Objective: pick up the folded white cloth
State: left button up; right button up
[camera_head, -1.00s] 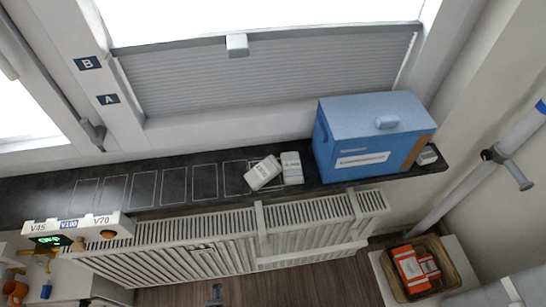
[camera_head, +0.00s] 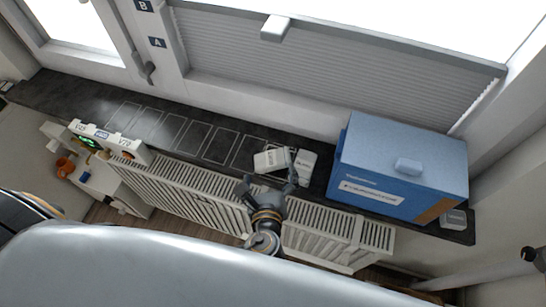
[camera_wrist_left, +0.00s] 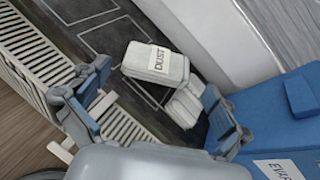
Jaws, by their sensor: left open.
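A folded white cloth (camera_head: 270,160) with a dark-lettered label lies tilted on the dark window sill. In the left wrist view the cloth (camera_wrist_left: 153,62) shows the word DUST. A second white folded piece (camera_head: 305,164) lies right beside it, partly hidden behind it in the left wrist view (camera_wrist_left: 184,104). My left gripper (camera_head: 268,184) is open and empty at the sill's front edge, just in front of the cloth. In the left wrist view its fingers (camera_wrist_left: 150,115) are spread wide, with the white pieces beyond and between them. My right gripper is not in view.
A blue box (camera_head: 400,170) stands close to the right of the white pieces. A ribbed white radiator (camera_head: 180,190) runs below the sill (camera_head: 60,95). Outlined rectangles left of the cloth are bare. A small white box (camera_head: 454,219) sits at the sill's right end.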

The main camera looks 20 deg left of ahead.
aim_at(271, 156)
pick_arm(q)
jog(key=shift+x, duration=0.8)
jog(key=shift+w+f, duration=0.1)
jog(key=shift+w, duration=0.3)
jog(key=shift+w+f, duration=0.1)
jog(key=shift+w, duration=0.05)
jog(key=shift+w+a, duration=0.1)
jog(key=shift+w, duration=0.2)
jog(key=p+x, duration=0.1)
jog(key=x, duration=0.2)
jog(key=shift+w+a+f, duration=0.2)
jog(key=shift+f, duration=0.05)
jog(key=shift+w+f, duration=0.25)
jog(key=shift+w, duration=0.15)
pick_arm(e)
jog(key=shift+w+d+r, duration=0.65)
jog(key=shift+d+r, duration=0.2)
pick_arm(q)
jog(key=c, duration=0.8)
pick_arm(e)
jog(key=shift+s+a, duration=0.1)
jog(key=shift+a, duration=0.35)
pick_arm(q)
jog(key=shift+r, duration=0.1)
